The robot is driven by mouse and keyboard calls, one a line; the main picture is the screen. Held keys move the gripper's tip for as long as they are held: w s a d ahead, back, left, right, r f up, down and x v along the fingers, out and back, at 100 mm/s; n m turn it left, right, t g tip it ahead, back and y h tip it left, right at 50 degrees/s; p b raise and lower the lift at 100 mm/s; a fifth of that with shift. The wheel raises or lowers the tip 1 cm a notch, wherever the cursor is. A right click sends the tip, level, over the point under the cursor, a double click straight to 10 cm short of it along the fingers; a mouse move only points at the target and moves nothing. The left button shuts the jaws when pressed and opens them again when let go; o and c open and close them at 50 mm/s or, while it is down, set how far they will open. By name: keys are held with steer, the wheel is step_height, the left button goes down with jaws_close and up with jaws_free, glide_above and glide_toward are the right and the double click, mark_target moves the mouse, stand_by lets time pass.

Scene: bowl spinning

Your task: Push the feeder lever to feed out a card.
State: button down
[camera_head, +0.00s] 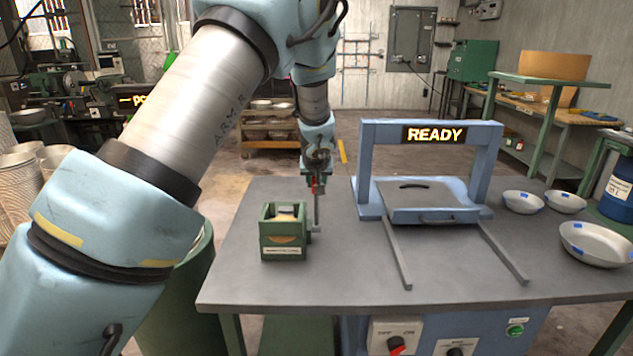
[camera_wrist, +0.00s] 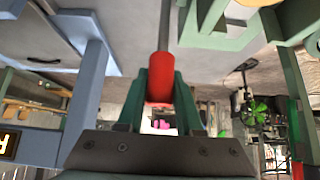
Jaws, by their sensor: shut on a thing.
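The card feeder (camera_head: 283,250) is a small green box on the left part of the grey table, with an orange-tan card edge (camera_head: 287,240) showing in its front opening. Its lever (camera_head: 317,212) is an upright grey rod on the box's right side with a red handle (camera_wrist: 158,77) on top. My gripper (camera_head: 316,180) is at the top of the lever. In the wrist view my gripper (camera_wrist: 163,82) is shut on the red handle, one green finger on each side. The feeder's green frame also shows at the upper right of the wrist view (camera_wrist: 212,18).
A blue press frame (camera_head: 366,160) with a lit READY sign (camera_head: 434,135) stands right of the feeder, with two rails reaching forward. Metal bowls (camera_head: 597,243) with blue tape sit at the table's right. The front middle of the grey table (camera_head: 330,285) is clear.

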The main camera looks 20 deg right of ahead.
steer(key=shift+w+d, duration=0.1)
steer(key=shift+w, duration=0.1)
steer(key=shift+w+d+f+p, duration=0.2)
steer(key=shift+w+d+p, duration=0.1)
steer(key=shift+w, duration=0.3)
steer(key=shift+w+d+f+p, duration=0.2)
steer(key=shift+w+d+p, duration=0.05)
steer(key=shift+w, duration=0.35)
steer(key=shift+s, duration=0.1)
steer(key=shift+s+a+r+b, duration=0.2)
steer(key=shift+s+a+b, duration=0.15)
steer(key=shift+s+b, duration=0.4)
steer(key=shift+s+a+r+b, duration=0.15)
steer(key=shift+s+a+b, duration=0.2)
steer(key=shift+s+b, duration=0.4)
steer(key=shift+w, duration=0.15)
